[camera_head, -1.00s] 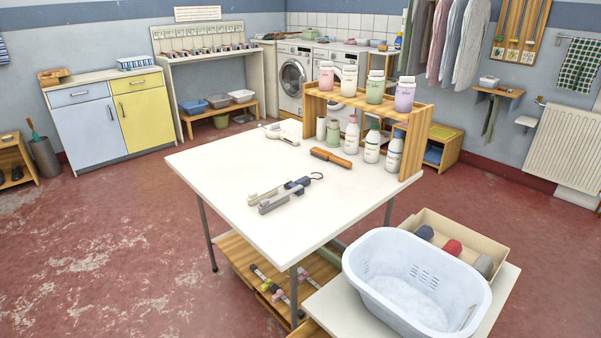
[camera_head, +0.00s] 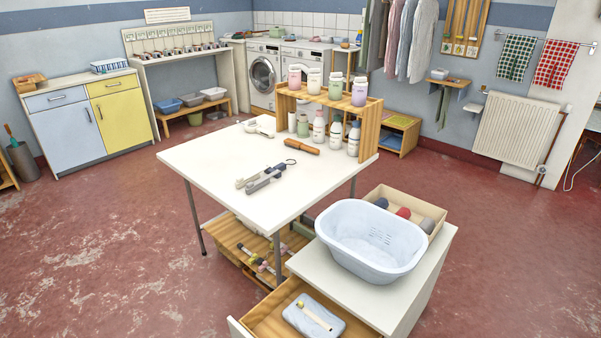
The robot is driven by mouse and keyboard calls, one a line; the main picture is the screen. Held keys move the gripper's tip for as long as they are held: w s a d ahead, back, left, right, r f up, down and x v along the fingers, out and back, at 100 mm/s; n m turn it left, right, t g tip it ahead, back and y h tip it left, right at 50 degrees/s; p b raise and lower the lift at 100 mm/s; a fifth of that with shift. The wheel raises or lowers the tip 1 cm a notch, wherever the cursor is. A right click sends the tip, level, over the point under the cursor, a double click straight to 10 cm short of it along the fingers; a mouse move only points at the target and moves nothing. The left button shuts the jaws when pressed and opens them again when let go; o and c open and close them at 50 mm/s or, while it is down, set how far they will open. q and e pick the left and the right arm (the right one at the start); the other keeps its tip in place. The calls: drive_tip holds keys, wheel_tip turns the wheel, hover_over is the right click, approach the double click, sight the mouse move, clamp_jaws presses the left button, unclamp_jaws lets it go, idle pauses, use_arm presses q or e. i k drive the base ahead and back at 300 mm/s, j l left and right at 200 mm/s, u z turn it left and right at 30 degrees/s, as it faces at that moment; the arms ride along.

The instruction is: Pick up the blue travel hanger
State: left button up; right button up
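A folded travel hanger (camera_head: 264,177) lies on the near half of the white table (camera_head: 205,175). It has pale grey arms, a dark hub that looked navy blue a second ago, and a thin dark hook pointing to the far right. Nothing touches it. Neither of my grippers shows in the head view.
A pale blue basket (camera_head: 335,222) sits on a white cabinet at front right. Its open drawer (camera_head: 268,322) juts out below. Red floor left of the table is clear.

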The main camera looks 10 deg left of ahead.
sight(282, 167)
drive_tip(key=i+j+z, duration=0.1)
drive_tip(key=z, duration=0.35)
drive_tip(key=j+z, duration=0.25)
drive_tip(key=z, duration=0.2)
drive_tip(key=i+j+z, duration=0.1)
drive_tip(key=j+z, duration=0.15)
drive_tip(key=z, duration=0.2)
drive_tip(key=i+j, duration=0.1)
drive_tip(key=j, duration=2.95)
drive_tip(key=i, duration=0.05)
